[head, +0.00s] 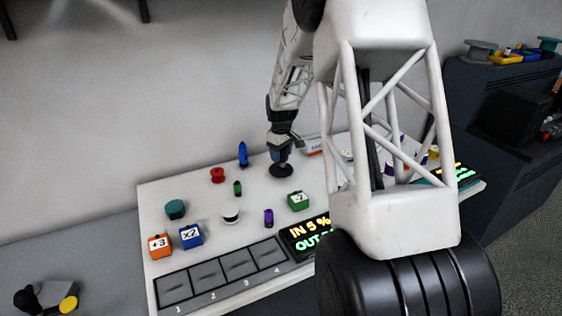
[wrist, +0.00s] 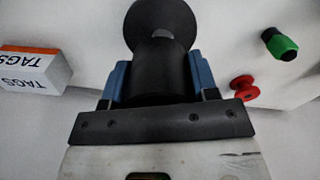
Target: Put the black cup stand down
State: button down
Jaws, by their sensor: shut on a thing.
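The black cup stand (head: 281,171) is in my gripper (head: 279,153) at the back middle of the white board. Its round black base sits at or just above the board's surface; I cannot tell whether it touches. In the wrist view the black cup stand (wrist: 162,20) fills the space between the blue fingers of my gripper (wrist: 158,80), which are shut on its dark body. It looks upright in the head view.
A red spool (head: 217,175) and a blue bottle-like piece (head: 243,154) stand to the left. A TAGS box (wrist: 35,68) lies close by in the wrist view. A green block (head: 299,201) is in front. Numbered slots (head: 240,262) line the front edge. My arm hides part of the board's right.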

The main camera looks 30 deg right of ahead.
jog(key=shift+f, duration=1.65)
jog(key=shift+f, duration=0.15)
jog(key=shift+c, duration=2)
grip_release()
notch_tip(320, 180, up, 12)
jog(key=shift+s+r, duration=0.1)
jog(key=shift+r, duration=0.1)
